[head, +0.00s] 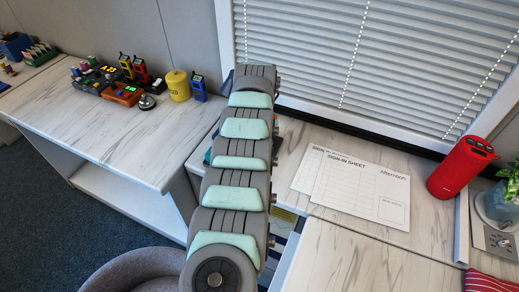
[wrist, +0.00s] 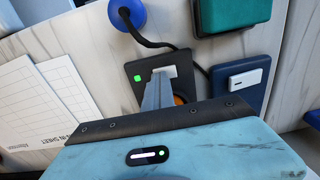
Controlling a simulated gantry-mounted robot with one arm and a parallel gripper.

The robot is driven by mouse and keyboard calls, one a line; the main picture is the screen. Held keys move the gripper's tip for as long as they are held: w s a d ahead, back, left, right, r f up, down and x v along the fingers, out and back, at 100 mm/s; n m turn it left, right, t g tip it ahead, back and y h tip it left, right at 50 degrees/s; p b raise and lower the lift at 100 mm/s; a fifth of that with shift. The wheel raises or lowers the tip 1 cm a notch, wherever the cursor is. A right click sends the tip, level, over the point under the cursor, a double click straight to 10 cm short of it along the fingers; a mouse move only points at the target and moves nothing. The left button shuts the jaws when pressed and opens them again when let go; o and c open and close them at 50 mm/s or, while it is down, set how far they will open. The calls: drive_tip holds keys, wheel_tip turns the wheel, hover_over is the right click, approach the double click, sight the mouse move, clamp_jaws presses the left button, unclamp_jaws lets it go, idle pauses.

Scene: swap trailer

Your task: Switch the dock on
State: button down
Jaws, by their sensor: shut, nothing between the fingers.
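A dark plate-like unit (wrist: 135,70) lies under my gripper in the wrist view, with a lit green square, a pale grey key and a partly covered orange round part. Beside it on the right is a dark blue box (wrist: 225,100) with a white switch. Which of these is the dock I cannot tell for sure. My gripper (wrist: 160,76) is shut and empty, its fingertips over the dark unit by the pale key. Whether they touch it I cannot tell. In the head view my arm hides most of this spot.
A green case (wrist: 225,15) and a blue round knob-like thing (wrist: 126,14) with a black cable lie close by. Sign-in sheets (head: 360,190) lie on the table, with a red speaker (head: 461,166) farther right. Radios and a yellow canister (head: 177,87) stand on the left desk.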

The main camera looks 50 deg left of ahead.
drive_tip(key=shift+s+a+f+b, duration=0.15)
drive_tip(key=shift+s+a+f, duration=0.15)
drive_tip(key=shift+f, duration=0.15)
drive_tip(key=shift+s+a+f+b, duration=0.15)
drive_tip(key=shift+s+f, duration=0.15)
drive_tip(key=shift+f, duration=0.15)
drive_tip(key=shift+r, duration=0.3)
wheel_tip(320, 180, up, 15)
drive_tip(key=w+d+p, duration=0.1)
drive_tip(key=p, duration=0.4)
drive_tip(key=shift+w+d+r+p, duration=0.15)
drive_tip(key=shift+w+d+p, duration=0.1)
drive_tip(key=shift+d+p, duration=0.1)
